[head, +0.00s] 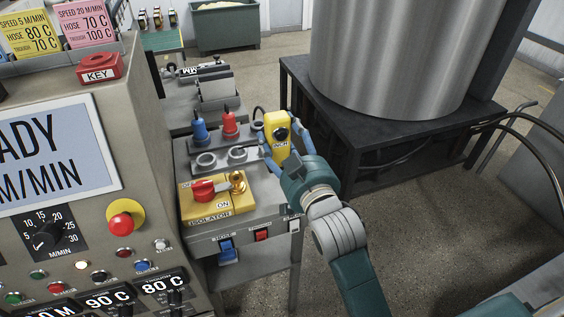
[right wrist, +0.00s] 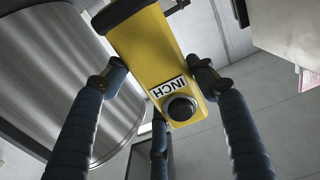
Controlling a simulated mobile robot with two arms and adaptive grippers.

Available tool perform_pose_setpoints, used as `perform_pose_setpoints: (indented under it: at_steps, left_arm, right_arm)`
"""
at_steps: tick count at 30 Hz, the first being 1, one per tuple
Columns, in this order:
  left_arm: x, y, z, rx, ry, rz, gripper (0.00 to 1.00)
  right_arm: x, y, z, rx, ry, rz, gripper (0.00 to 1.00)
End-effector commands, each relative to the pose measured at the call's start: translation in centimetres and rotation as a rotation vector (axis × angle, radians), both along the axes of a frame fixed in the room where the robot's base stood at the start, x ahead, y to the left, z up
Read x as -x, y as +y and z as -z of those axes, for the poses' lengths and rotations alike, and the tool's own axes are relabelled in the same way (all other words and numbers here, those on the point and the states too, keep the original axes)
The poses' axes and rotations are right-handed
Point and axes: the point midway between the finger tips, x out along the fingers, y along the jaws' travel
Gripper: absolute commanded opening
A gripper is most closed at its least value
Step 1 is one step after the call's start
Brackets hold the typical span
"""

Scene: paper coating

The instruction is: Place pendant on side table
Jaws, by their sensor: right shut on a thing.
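The pendant is a yellow box (head: 277,122) with a black button and an INCH label; it also shows in the right wrist view (right wrist: 148,55). My right gripper (head: 280,133) is shut on it, with blue fingers on either side; these fingers (right wrist: 155,85) also show in the right wrist view. In the head view, the pendant appears at the right back part of a grey side table (head: 260,187). I cannot tell whether it touches the tabletop. My left gripper is not in view.
The table carries a yellow isolator box (head: 221,193) with a red switch, and blue (head: 199,130) and red (head: 230,124) plugs near sockets. A control console (head: 150,130) stands left. A large metal drum (head: 390,50) sits on a dark stand (head: 365,120) at right.

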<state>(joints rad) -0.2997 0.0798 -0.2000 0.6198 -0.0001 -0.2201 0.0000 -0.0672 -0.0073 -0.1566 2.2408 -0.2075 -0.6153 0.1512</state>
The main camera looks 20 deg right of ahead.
Motion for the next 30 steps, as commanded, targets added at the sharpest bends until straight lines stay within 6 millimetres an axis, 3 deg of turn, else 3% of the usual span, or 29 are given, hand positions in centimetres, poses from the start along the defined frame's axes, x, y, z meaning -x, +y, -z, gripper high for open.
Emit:
perform_pose_setpoints:
  at_steps: [1,8,15,29,30]
  left_arm:
    - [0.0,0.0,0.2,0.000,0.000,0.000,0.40]
    - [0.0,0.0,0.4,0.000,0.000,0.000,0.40]
    - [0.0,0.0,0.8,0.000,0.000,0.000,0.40]
    - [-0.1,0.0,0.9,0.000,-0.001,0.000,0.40]
    - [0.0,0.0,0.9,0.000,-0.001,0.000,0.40]
  right_arm:
    - [0.0,0.0,1.1,-0.001,0.002,0.000,0.26]
    - [0.0,0.0,3.1,-0.001,-0.002,0.001,0.26]
    - [0.0,0.0,6.5,-0.001,-0.001,0.001,0.26]
    - [0.0,0.0,7.3,-0.001,-0.003,0.001,0.26]
    - [0.0,0.0,7.3,-0.001,-0.002,0.001,0.65]
